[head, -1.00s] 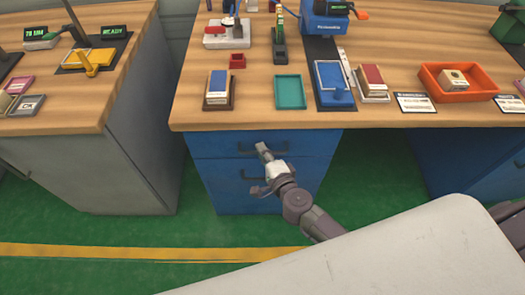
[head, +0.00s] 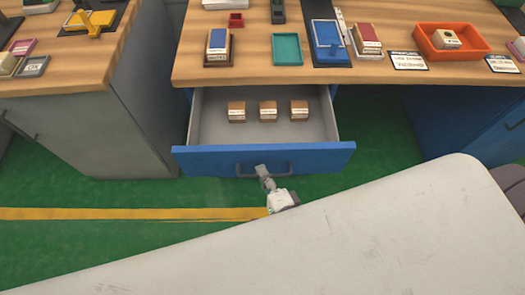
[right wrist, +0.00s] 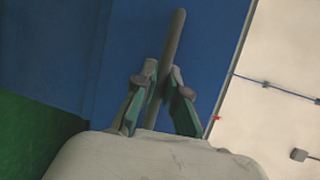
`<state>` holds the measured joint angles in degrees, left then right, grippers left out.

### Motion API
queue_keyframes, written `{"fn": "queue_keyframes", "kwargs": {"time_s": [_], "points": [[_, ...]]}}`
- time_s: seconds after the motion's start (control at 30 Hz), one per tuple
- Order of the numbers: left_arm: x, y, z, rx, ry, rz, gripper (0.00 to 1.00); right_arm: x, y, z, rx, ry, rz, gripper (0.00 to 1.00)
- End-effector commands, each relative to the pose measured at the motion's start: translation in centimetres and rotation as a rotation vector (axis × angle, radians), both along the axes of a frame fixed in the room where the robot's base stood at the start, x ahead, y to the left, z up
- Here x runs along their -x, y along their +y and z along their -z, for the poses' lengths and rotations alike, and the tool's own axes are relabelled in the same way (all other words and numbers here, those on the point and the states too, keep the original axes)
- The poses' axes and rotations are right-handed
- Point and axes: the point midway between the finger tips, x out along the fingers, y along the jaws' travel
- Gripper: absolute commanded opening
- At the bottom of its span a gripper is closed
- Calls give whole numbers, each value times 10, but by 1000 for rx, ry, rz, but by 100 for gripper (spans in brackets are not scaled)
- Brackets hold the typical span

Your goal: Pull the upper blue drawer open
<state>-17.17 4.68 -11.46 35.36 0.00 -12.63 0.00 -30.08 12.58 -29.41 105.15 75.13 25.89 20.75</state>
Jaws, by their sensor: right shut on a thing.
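The upper blue drawer (head: 310,157) stands pulled out from under the wooden table in the head view, its pale inside showing. Three small brown blocks with white labels (head: 268,111) stand in a row inside it. My right gripper (head: 262,171) is at the dark handle (head: 280,168) on the drawer's front. In the right wrist view, the green-sided fingers (right wrist: 160,100) are closed around the handle bar (right wrist: 175,45) in front of the blue drawer face. My left gripper is not in view.
The wooden table (head: 380,72) holds a teal tray (head: 286,48), a blue clipboard-like device (head: 327,38) and an orange tray (head: 470,52). A grey cabinet (head: 110,130) stands at the left. Green floor with a yellow line (head: 110,213) lies in front.

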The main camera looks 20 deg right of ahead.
Motion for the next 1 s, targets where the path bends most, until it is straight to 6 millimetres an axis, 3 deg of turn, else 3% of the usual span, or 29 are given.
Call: {"fn": "queue_keyframes", "kwargs": {"time_s": [0.03, 0.2, 0.4, 0.97, 1.0], "points": [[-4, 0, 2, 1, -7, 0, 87, 14, 3, 3, -1, 6, -1, 0], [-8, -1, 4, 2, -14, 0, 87, 45, 12, 2, -1, 5, 1, 0], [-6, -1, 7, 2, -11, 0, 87, 68, 19, 1, 0, 3, 1, 0], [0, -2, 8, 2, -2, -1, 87, 78, 22, 1, 0, 1, 1, 0], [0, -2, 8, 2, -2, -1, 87, 78, 22, 1, 0, 1, 1, 14]]}}
